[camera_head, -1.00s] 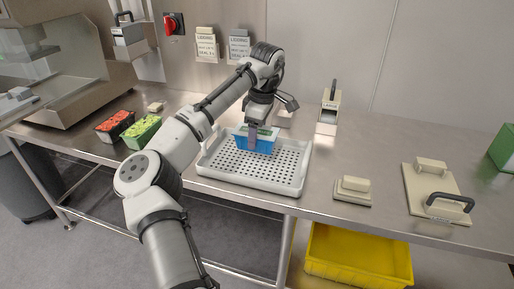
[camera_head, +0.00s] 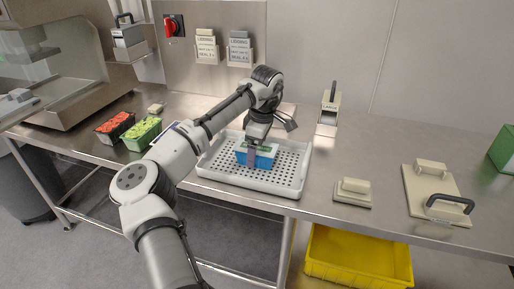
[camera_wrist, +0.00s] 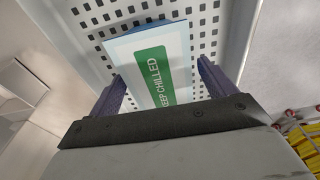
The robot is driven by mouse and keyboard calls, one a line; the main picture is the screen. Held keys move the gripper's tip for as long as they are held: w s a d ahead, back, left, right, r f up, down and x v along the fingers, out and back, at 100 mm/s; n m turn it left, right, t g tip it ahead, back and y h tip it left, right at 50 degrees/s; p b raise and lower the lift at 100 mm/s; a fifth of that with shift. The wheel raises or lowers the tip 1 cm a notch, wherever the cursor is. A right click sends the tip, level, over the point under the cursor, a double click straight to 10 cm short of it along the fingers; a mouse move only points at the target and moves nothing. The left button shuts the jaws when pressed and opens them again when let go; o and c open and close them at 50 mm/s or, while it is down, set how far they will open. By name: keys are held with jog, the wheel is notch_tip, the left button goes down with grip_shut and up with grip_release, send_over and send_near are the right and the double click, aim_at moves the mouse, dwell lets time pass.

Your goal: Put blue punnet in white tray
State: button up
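The blue punnet (camera_head: 265,161) has a pale lid with a green "KEEP CHILLED" label. It is upright inside the white tray (camera_head: 215,173), near the middle, at or very close to the perforated floor. My gripper (camera_head: 256,152) is over it, with one finger in front of its near side. In the wrist view the lid of the blue punnet (camera_wrist: 150,60) lies between the two purple fingers of my gripper (camera_wrist: 160,82). The fingers look closed on its sides, though a thin gap seems to show at the right. The holes of the white tray (camera_wrist: 90,20) surround it.
A red-topped punnet (camera_head: 115,124) and a green-topped punnet (camera_head: 142,133) stand left of the tray. A cream block (camera_head: 352,190) and a handled board (camera_head: 436,195) lie to the right. A yellow crate (camera_head: 358,258) is below the table. The table right of the tray is partly clear.

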aim_at(262, 149)
notch_tip(262, 149, up, 12)
jog(key=d, duration=0.1)
jog(key=shift+s+d+p, duration=0.2)
jog(key=shift+s+p, duration=0.05)
jog(key=shift+p, duration=0.15)
